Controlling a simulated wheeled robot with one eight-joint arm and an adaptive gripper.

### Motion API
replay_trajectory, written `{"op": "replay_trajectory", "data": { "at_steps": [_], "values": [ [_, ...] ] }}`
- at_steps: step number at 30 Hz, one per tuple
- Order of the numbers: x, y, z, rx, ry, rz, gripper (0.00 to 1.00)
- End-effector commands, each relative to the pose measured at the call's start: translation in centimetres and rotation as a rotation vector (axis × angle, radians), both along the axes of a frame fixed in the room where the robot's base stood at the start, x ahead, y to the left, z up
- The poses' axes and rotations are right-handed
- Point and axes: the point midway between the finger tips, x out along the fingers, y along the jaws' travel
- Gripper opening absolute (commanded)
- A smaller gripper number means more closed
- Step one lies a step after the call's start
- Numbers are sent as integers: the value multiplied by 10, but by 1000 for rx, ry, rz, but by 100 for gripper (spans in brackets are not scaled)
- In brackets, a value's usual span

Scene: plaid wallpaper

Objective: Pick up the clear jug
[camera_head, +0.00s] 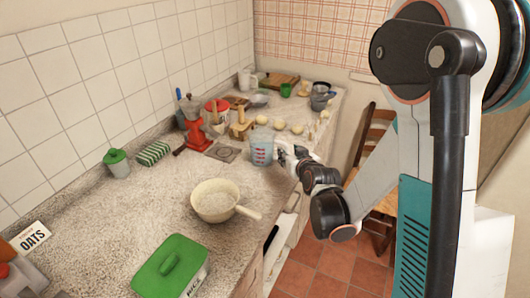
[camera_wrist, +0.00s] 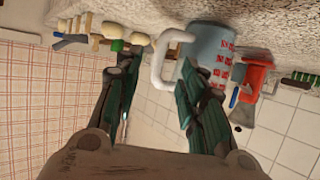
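The clear jug (camera_head: 261,151) with red measuring marks stands on the counter in the head view, near its right edge. In the wrist view the jug (camera_wrist: 208,45) appears upside down, with its pale handle (camera_wrist: 161,60) on the left side. My gripper (camera_head: 284,155) is just to the right of the jug in the head view. In the wrist view my gripper (camera_wrist: 160,68) is open, and the handle shows between its two fingertips. I cannot tell whether a finger touches the jug or handle.
A cream pan (camera_head: 214,203) with its handle toward the edge stands in front of the jug. A red grinder (camera_head: 194,125) stands to the left behind it. Several pale round items (camera_head: 279,124) lie behind. A green-lidded box (camera_head: 171,267) is nearer me.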

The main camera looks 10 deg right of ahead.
Motion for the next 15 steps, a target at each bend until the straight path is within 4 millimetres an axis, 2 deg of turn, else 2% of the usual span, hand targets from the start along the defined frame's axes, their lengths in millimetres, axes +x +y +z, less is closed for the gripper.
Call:
{"op": "replay_trajectory", "data": {
  "at_steps": [2, 6, 13, 15],
  "values": [
    [11, -1, -11, 0, 0, 0, 37],
    [26, 0, -15, -1, 0, 0, 37],
    [28, 1, -14, -1, 0, 0, 37],
    [28, 1, -14, -1, 0, 0, 21]
  ]
}}
